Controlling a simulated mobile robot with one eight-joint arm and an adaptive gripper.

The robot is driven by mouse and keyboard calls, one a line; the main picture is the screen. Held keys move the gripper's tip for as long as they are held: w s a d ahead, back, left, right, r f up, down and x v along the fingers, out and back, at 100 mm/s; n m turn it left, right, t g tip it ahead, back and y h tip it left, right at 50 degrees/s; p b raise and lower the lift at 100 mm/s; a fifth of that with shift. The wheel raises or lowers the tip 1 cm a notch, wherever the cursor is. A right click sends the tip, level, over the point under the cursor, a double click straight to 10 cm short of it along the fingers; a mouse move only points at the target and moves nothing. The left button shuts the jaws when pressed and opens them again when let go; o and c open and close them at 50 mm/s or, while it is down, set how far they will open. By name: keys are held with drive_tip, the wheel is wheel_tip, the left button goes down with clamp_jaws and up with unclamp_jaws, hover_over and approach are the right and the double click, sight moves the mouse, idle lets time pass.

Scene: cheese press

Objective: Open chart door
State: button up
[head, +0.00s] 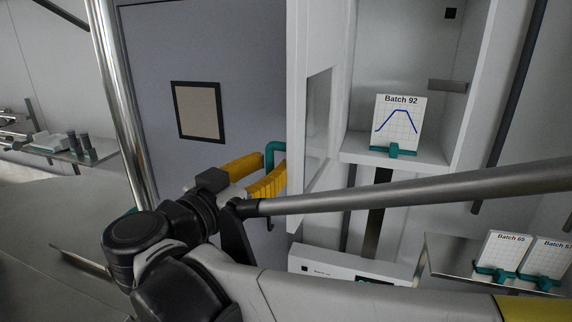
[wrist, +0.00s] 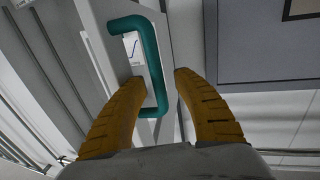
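The white chart door (head: 318,122), with a window in it, stands swung out from the left side of the cabinet, seen at a steep angle. The cabinet interior with the Batch 92 chart (head: 399,122) is in plain view. A teal bar handle (head: 271,147) is on the door's outer face; it also shows in the wrist view (wrist: 151,60). My gripper (head: 273,166) has yellow fingers at the handle. In the wrist view my gripper (wrist: 157,80) has its fingers apart, with the handle's lower part between them. Whether either finger touches the handle is unclear.
A steel shelf (head: 432,270) at lower right holds the Batch 65 card (head: 502,250) and another card. A grey wall panel with a framed square (head: 198,111) stands behind the gripper. A vertical chrome post (head: 120,100) is on the left, with a side shelf (head: 80,155) beyond it.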

drive_tip(key=v, duration=1.2)
drive_tip(key=shift+s, duration=0.15)
